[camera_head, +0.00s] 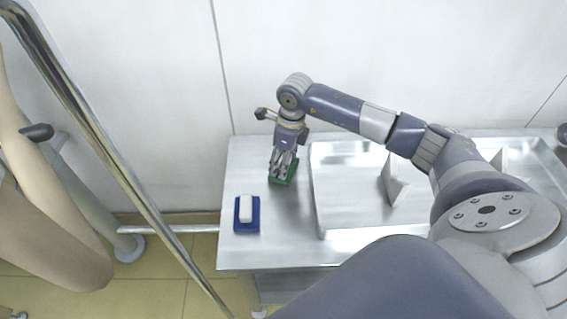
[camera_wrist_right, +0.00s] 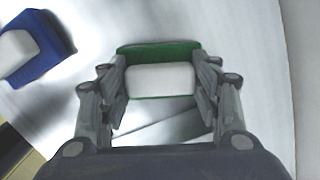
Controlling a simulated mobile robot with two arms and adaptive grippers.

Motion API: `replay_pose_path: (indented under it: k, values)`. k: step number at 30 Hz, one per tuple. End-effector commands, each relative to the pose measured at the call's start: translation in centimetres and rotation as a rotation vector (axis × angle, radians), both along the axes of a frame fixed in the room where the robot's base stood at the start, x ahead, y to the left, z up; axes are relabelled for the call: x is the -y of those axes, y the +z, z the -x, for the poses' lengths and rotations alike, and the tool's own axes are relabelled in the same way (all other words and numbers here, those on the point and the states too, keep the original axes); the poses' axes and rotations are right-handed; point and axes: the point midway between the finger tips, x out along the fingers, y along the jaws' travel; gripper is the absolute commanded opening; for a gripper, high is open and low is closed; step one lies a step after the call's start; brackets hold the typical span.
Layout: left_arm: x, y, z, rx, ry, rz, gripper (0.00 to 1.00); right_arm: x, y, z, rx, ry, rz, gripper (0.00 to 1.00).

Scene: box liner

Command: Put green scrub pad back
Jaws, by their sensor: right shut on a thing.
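The green scrub pad (camera_head: 284,177) is at the left part of the metal table, with my right gripper (camera_head: 284,168) reaching down over it. In the right wrist view the green pad (camera_wrist_right: 158,50) has a white block-shaped grip (camera_wrist_right: 160,80) on top, and the fingers of my right gripper (camera_wrist_right: 160,95) stand on both sides of this grip, shut on it. I cannot tell whether the pad touches the table. My left gripper is not in view.
A blue pad (camera_head: 247,226) with a white grip lies left of and nearer than the green one. A shallow metal tray (camera_head: 345,215) takes up the table's right part, with an upright metal piece (camera_head: 394,180) in it. The wall is close behind the table.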

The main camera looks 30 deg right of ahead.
Motion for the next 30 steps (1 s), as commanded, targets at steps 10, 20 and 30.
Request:
replay_pose_path:
  k: [10, 20, 30]
  values:
    - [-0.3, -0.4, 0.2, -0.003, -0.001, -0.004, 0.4, 0.0, -0.3, -0.1, 0.002, 0.0, 0.0, 0.35]
    - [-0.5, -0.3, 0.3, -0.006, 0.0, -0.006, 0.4, 0.0, -0.2, -0.1, 0.001, 0.0, 0.0, 0.78]
    - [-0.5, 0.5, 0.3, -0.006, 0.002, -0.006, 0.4, 0.0, 0.7, 0.0, 0.003, 0.0, 0.0, 0.78]
